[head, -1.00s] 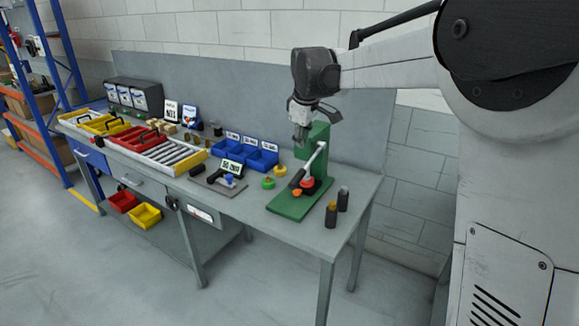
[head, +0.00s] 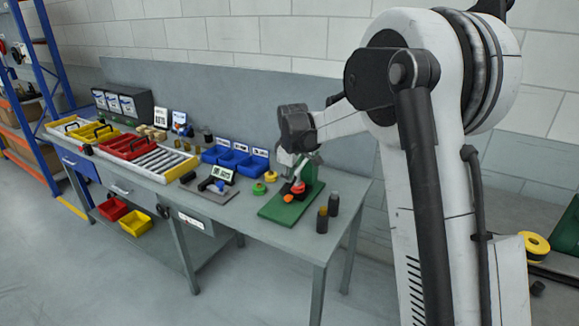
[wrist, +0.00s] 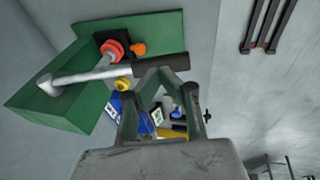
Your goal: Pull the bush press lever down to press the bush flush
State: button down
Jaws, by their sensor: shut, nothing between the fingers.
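The green bush press (head: 283,210) stands near the right end of the bench. In the wrist view, its column (wrist: 55,105) is at left, and a silver lever rod (wrist: 95,76) runs to a black lever handle (wrist: 160,64). A red round part (wrist: 111,50) and a smaller orange part (wrist: 138,48) sit by the base plate. My gripper (wrist: 162,74) is shut and empty, its fingertips beside the black handle. I cannot tell whether they touch it. In the head view, my gripper (head: 293,166) is over the press and partly hides the lever.
Two dark cylinders (head: 328,214) stand right of the press. Yellow and green round parts (head: 265,182), blue bins (head: 234,158) and a small fixture (head: 214,184) lie to its left. The front right bench corner (head: 318,250) is clear.

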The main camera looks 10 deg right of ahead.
jog(key=shift+w+f, duration=0.15)
jog(key=shift+f, duration=0.35)
jog(key=shift+f, duration=0.1)
jog(key=shift+f+b, duration=0.6)
jog(key=shift+b, duration=0.3)
jog(key=shift+r, duration=0.1)
